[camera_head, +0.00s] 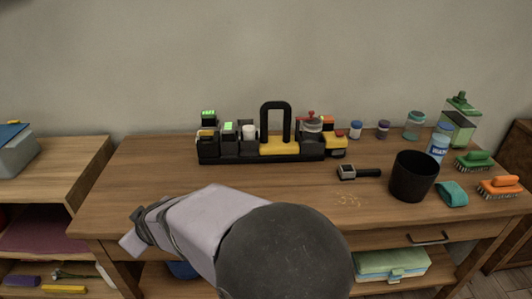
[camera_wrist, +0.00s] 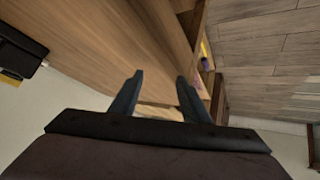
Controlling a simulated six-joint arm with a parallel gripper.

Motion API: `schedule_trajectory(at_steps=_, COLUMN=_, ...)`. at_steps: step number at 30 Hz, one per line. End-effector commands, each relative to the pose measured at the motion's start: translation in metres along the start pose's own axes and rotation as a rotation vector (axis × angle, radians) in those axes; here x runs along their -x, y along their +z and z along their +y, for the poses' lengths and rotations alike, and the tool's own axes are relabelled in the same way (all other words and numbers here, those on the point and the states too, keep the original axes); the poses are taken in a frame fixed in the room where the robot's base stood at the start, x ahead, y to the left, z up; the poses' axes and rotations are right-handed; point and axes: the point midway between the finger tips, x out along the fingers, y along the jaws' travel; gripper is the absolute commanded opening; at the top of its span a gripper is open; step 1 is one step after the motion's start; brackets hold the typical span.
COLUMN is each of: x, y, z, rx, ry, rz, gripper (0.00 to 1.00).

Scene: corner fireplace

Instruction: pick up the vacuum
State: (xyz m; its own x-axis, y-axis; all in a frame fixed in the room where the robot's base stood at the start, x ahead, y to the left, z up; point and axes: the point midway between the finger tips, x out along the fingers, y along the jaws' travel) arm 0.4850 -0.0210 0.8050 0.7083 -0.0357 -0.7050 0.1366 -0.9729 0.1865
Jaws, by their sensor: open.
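A small black-handled tool with a grey, boxy head (camera_head: 358,173) lies on the wooden desk (camera_head: 290,185), right of centre; it looks like the hand vacuum, though it is small in the picture. My gripper (camera_head: 136,230) is at the desk's front left, well to the left of this tool. In the wrist view my gripper (camera_wrist: 160,88) has its two dark fingers apart with nothing between them. The tool is not clearly visible in the wrist view.
A black caddy (camera_head: 222,157) with a tall handle stands behind. The desk's left part is clear.

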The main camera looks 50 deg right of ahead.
Motion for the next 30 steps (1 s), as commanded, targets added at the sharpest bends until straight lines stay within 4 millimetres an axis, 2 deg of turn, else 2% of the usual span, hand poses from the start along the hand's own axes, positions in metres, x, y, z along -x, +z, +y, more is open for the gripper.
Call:
schedule_trajectory(at_steps=1, x=-0.006, y=-0.005, z=0.023, rx=-0.061, ry=0.04, rz=0.02, gripper=0.42)
schedule_trajectory(at_steps=5, x=-0.018, y=-0.024, z=0.082, rx=-0.199, ry=0.158, rz=0.127, gripper=0.42)
schedule_trajectory(at_steps=8, x=-0.022, y=-0.03, z=0.144, rx=-0.312, ry=0.285, rz=0.224, gripper=0.42)
schedule_trajectory(at_steps=9, x=-0.021, y=-0.03, z=0.172, rx=-0.357, ry=0.346, rz=0.266, gripper=0.42)
schedule_trajectory(at_steps=11, x=-0.016, y=-0.026, z=0.215, rx=-0.421, ry=0.443, rz=0.328, gripper=0.42)
schedule_trajectory(at_steps=12, x=-0.01, y=-0.021, z=0.242, rx=-0.458, ry=0.51, rz=0.368, gripper=0.42)
schedule_trajectory(at_steps=15, x=0.009, y=-0.004, z=0.302, rx=-0.527, ry=0.668, rz=0.455, gripper=0.42)
schedule_trajectory(at_steps=18, x=0.03, y=0.015, z=0.345, rx=-0.569, ry=0.801, rz=0.522, gripper=0.42)
schedule_trajectory(at_steps=21, x=0.048, y=0.031, z=0.373, rx=-0.59, ry=0.899, rz=0.568, gripper=0.42)
schedule_trajectory(at_steps=24, x=0.06, y=0.041, z=0.387, rx=-0.598, ry=0.957, rz=0.594, gripper=0.42)
schedule_trajectory(at_steps=30, x=0.065, y=0.045, z=0.395, rx=-0.601, ry=0.986, rz=0.61, gripper=0.42)
